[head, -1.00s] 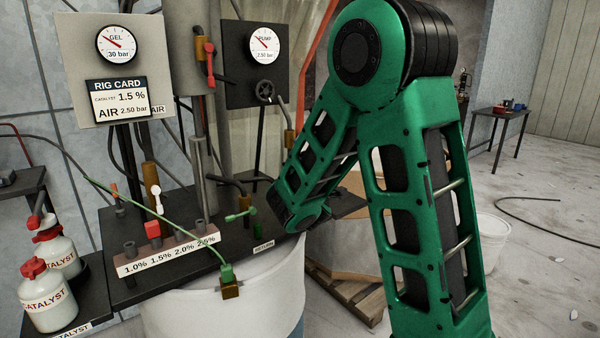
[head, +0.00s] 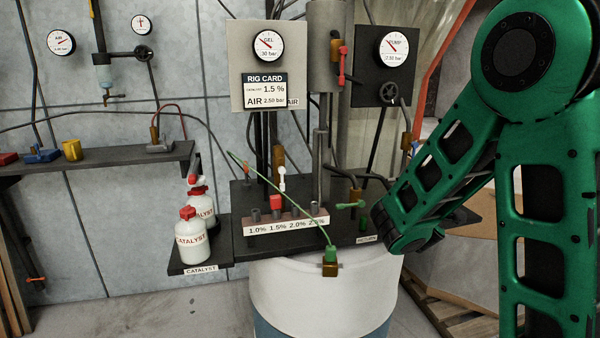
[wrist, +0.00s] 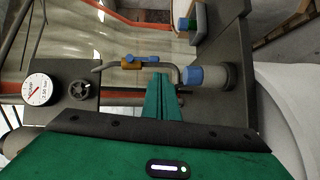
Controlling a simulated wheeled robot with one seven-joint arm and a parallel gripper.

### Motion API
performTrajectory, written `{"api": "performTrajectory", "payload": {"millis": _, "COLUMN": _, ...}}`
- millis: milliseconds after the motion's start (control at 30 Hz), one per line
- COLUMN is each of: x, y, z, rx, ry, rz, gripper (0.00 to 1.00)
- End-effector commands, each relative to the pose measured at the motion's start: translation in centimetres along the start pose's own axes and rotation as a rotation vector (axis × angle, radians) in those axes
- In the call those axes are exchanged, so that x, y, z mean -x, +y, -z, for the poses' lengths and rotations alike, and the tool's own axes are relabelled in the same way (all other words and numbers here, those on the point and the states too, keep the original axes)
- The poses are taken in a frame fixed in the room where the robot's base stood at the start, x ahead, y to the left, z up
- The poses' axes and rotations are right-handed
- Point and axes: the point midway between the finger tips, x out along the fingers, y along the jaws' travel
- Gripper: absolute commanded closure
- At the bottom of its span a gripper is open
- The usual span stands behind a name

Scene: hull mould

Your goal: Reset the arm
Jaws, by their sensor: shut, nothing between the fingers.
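My green arm (head: 545,190) stands at the right of the head view, folded, its lower link reaching down-left to beside the dark bench. My gripper's fingers are hidden in the head view. In the wrist view my gripper (wrist: 161,88) shows as two green fingers pressed together, with nothing between them. The fingertips appear just below a bent grey pipe and a brass valve with a blue handle (wrist: 140,60). A grey cylinder with a blue end (wrist: 205,77) lies to their right. I cannot tell whether the fingers touch anything.
The rig bench (head: 262,258) carries a rig card (head: 265,90), gauges, pipes and a green hose. A white drum (head: 325,295) stands below it. Catalyst bottles (head: 193,240) stand on a low shelf at left. A wall shelf (head: 100,160) is further left. Floor at lower left is clear.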

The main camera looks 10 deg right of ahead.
Motion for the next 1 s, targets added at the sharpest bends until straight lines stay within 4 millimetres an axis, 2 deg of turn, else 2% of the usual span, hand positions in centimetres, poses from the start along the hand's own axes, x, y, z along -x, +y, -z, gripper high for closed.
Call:
{"api": "performTrajectory", "payload": {"millis": 67, "x": 0.1, "y": 0.0, "z": -1.7, "rx": -0.042, "ry": -0.044, "rz": 0.022, "gripper": 1.00}}
{"api": "performTrajectory", "payload": {"millis": 167, "x": 0.8, "y": -0.5, "z": -5.5, "rx": -0.149, "ry": -0.148, "rz": 0.084, "gripper": 1.00}}
{"api": "performTrajectory", "payload": {"millis": 267, "x": 2.4, "y": -1.7, "z": -10.0, "rx": -0.299, "ry": -0.288, "rz": 0.176, "gripper": 1.00}}
{"api": "performTrajectory", "payload": {"millis": 300, "x": 3.3, "y": -2.4, "z": -11.7, "rx": -0.364, "ry": -0.346, "rz": 0.216, "gripper": 1.00}}
{"api": "performTrajectory", "payload": {"millis": 400, "x": 6.1, "y": -4.1, "z": -15.1, "rx": -0.518, "ry": -0.481, "rz": 0.315, "gripper": 1.00}}
{"api": "performTrajectory", "payload": {"millis": 500, "x": 9.4, "y": -5.9, "z": -17.5, "rx": -0.664, "ry": -0.609, "rz": 0.417, "gripper": 1.00}}
{"api": "performTrajectory", "payload": {"millis": 600, "x": 13.3, "y": -7.7, "z": -19.0, "rx": -0.799, "ry": -0.731, "rz": 0.523, "gripper": 1.00}}
{"api": "performTrajectory", "payload": {"millis": 733, "x": 18.9, "y": -9.4, "z": -19.7, "rx": -0.956, "ry": -0.879, "rz": 0.665, "gripper": 1.00}}
{"api": "performTrajectory", "payload": {"millis": 900, "x": 26.6, "y": -10.6, "z": -19.1, "rx": -1.112, "ry": -1.053, "rz": 0.854, "gripper": 1.00}}
{"api": "performTrajectory", "payload": {"millis": 1000, "x": 30.5, "y": -10.7, "z": -18.5, "rx": -1.166, "ry": -1.134, "rz": 0.948, "gripper": 1.00}}
